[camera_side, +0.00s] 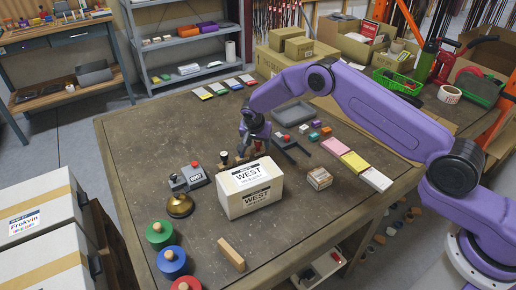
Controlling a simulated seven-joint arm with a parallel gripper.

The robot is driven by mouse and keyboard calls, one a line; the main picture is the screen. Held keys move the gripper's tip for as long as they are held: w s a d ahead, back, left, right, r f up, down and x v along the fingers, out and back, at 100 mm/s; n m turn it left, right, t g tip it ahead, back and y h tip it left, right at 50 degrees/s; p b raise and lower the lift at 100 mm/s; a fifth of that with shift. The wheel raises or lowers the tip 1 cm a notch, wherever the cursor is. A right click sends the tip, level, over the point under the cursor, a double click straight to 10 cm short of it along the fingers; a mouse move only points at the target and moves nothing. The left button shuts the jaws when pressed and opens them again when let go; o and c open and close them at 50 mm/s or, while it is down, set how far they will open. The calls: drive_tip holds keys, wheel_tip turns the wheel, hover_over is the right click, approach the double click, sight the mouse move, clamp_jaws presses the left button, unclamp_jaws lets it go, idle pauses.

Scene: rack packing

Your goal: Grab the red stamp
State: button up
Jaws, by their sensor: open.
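A round red piece (187,284) lies at the table's near left edge, partly cut off by the bottom of the picture. It matches the blue piece (171,262) and green piece (160,235) behind it, each with a pale knob. I cannot tell for sure whether it is the red stamp. Small upright dark-handled pieces (223,158) stand behind the white WEST box, partly hidden by it; their colours are unclear. My gripper (246,143) is open, pointing down just behind the box, far from the round red piece. What lies between its fingers is too small to tell.
The WEST box (249,187) stands in front of my gripper. A grey switch box (189,178) and brass bell (180,205) are left of it. A wooden block (231,254) lies in front. A dark rack (290,147) is right of my gripper.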

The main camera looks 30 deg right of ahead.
clamp_jaws()
drive_tip(key=shift+r, duration=0.15)
